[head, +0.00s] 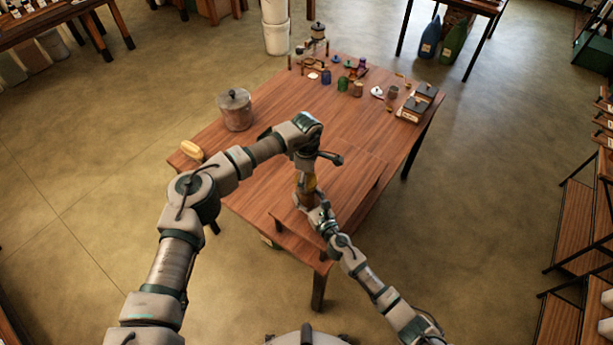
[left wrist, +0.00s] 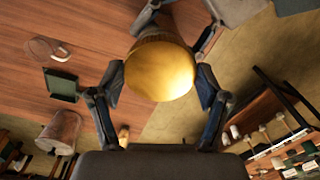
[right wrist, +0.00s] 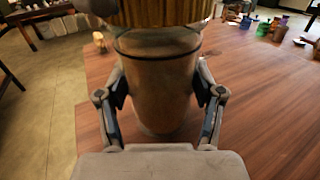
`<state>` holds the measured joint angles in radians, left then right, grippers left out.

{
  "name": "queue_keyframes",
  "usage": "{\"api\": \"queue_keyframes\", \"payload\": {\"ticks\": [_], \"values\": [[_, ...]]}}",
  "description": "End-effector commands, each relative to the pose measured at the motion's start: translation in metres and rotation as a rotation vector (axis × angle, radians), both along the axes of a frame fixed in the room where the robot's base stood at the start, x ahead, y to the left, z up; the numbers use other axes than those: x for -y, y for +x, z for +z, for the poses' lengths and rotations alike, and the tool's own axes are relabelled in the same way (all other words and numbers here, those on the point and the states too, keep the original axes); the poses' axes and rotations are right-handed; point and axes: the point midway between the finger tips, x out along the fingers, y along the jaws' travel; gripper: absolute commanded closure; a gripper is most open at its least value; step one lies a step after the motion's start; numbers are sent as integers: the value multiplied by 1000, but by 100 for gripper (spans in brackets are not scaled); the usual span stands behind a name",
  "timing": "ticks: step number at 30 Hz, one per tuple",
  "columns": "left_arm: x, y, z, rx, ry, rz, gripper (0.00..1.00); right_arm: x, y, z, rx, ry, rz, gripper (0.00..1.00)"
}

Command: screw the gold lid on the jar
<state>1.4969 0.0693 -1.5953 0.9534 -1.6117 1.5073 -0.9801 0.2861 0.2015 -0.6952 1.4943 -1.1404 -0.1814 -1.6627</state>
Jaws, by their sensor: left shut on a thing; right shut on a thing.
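The gold lid (head: 309,182) is over the mouth of the glass jar (head: 304,202) near the table's front edge. In the left wrist view the round, shiny lid top (left wrist: 160,71) sits between the fingers of my left gripper (left wrist: 160,88), which is shut on it. In the right wrist view the jar (right wrist: 158,85) stands upright with amber-brown contents, and my right gripper (right wrist: 160,90) is shut around its body. The ribbed lid edge (right wrist: 160,12) is just above the jar's clear neck. I cannot tell whether the lid is fully seated.
A lidded glass canister (head: 235,112) and a yellow rounded object (head: 191,150) are on the table's left side. Several small coloured jars (head: 342,82) and dark boxes (head: 416,104) stand at the back.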

Motion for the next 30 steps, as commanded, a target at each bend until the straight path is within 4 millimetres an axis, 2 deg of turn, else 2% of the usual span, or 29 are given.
{"api": "queue_keyframes", "payload": {"ticks": [1,3,7,8,12,13,15,16,26,30], "values": [[-2,3,-1,12,0,-120,66,-7,-4,1,3,1,17,100],[-2,3,-1,11,0,-303,66,-7,-4,1,3,1,17,100],[-2,3,-1,11,0,-573,66,-7,-4,1,3,1,17,100],[-1,3,-1,10,-1,-619,66,-7,-4,1,3,1,17,100],[-1,3,-1,11,-1,-618,66,-7,-4,1,3,1,17,100],[-1,3,-1,10,-2,-617,21,-7,-4,1,3,1,17,100],[-1,2,-1,9,-2,-617,4,-7,-4,1,3,1,17,100],[-1,2,-1,9,-2,-617,0,-7,-4,1,3,1,16,100],[0,0,1,6,-4,-618,0,-3,-2,0,1,0,7,100],[0,1,14,8,-3,-618,0,-2,-1,0,1,0,5,100]]}}
